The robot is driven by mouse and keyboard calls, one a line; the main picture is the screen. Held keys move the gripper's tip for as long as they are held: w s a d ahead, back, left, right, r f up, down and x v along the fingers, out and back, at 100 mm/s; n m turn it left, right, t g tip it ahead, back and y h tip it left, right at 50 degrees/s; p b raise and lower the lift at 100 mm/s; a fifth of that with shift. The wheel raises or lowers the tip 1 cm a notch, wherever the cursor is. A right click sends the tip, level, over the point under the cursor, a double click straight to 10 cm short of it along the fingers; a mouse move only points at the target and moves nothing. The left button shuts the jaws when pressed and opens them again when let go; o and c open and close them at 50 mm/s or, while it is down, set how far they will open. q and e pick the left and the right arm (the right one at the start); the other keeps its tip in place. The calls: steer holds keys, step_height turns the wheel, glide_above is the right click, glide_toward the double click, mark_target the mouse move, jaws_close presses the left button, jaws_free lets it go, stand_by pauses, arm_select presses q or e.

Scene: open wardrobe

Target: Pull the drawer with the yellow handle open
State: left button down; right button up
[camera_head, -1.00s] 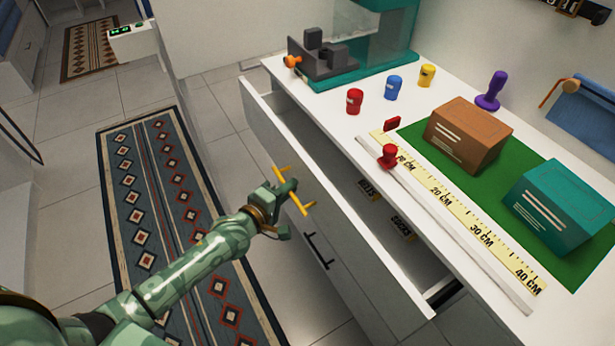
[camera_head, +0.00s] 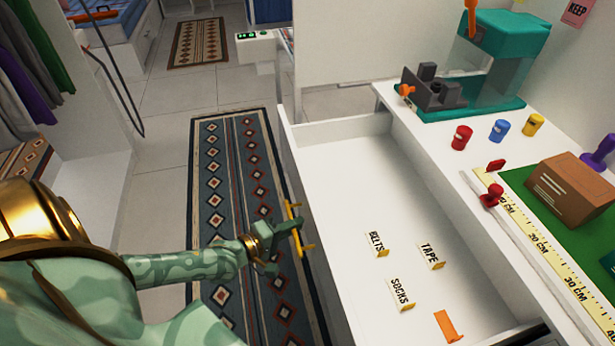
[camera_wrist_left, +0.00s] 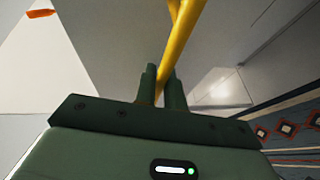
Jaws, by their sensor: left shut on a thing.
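The drawer (camera_head: 350,190) stands pulled well out from the white cabinet in the head view, its floor widely exposed. Its yellow handle (camera_head: 291,212) is on the front panel's outer side. My left gripper (camera_head: 293,233) reaches it from the left and is shut on the handle's bar. In the left wrist view, the yellow handle (camera_wrist_left: 180,45) runs between the two dark green fingers (camera_wrist_left: 163,87). The middle of the bar is partly hidden by the fingers in the head view. My right gripper is not in view.
In the drawer lie label cards reading BELTS (camera_head: 376,245), TAPE (camera_head: 431,256) and SOCKS (camera_head: 400,295), and an orange piece (camera_head: 447,326). The cabinet top holds several stamps and a brown box (camera_head: 570,190). Floor with a patterned rug (camera_head: 235,150) lies left of the drawer.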

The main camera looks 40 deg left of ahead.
arm_select(q)
steer(key=shift+s+a, duration=0.55)
steer(key=shift+s, duration=0.25)
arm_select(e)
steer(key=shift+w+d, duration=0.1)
arm_select(q)
steer(key=c, duration=1.5)
jaws_free()
steer(key=shift+w, duration=0.1)
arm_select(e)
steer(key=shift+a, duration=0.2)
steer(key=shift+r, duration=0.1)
